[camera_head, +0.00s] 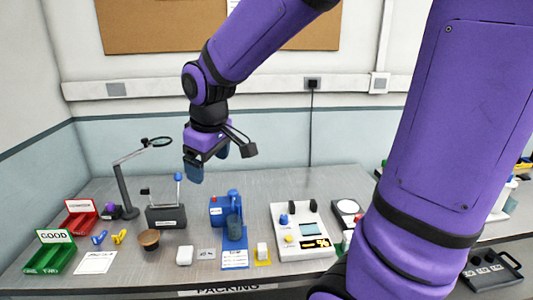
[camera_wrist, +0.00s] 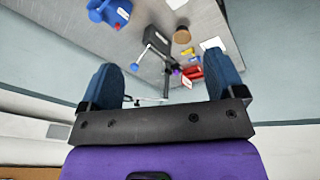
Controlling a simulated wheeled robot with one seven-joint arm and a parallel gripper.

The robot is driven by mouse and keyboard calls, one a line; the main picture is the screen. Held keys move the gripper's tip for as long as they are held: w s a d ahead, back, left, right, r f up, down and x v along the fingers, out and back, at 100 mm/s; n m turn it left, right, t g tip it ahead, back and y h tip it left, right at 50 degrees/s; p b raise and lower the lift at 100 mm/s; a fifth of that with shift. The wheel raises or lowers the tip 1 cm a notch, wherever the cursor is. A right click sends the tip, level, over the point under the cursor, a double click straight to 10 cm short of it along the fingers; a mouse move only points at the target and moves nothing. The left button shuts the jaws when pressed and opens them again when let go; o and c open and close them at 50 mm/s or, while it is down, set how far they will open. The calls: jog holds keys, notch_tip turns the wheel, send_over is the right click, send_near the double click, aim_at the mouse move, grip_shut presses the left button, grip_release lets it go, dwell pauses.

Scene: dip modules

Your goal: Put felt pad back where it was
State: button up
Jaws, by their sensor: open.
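My gripper (camera_head: 208,160) is raised in the air above the back of the workbench (camera_head: 270,180), clear of everything on it. In the wrist view its two blue fingers are wide apart, with nothing held between them (camera_wrist: 163,84). I cannot tell for certain which item is the felt pad.
A green GOOD bin (camera_head: 50,252) and a red bin (camera_head: 80,217) stand at left, near a magnifier lamp (camera_head: 124,188). A dark box with levers (camera_head: 166,217), a blue device (camera_head: 219,210) and a white control panel (camera_head: 301,230) fill the middle. The bench's back strip is clear.

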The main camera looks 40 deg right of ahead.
jog(key=s+d+r+m+t, duration=0.1)
jog(key=s+r+m, duration=0.1)
jog(key=s, duration=0.6)
jog(key=s+d+r+m+t, duration=0.1)
jog(key=s+r, duration=0.3)
jog(key=s, duration=0.4)
jog(key=shift+r+m, duration=0.25)
jog(key=shift+m, duration=0.65)
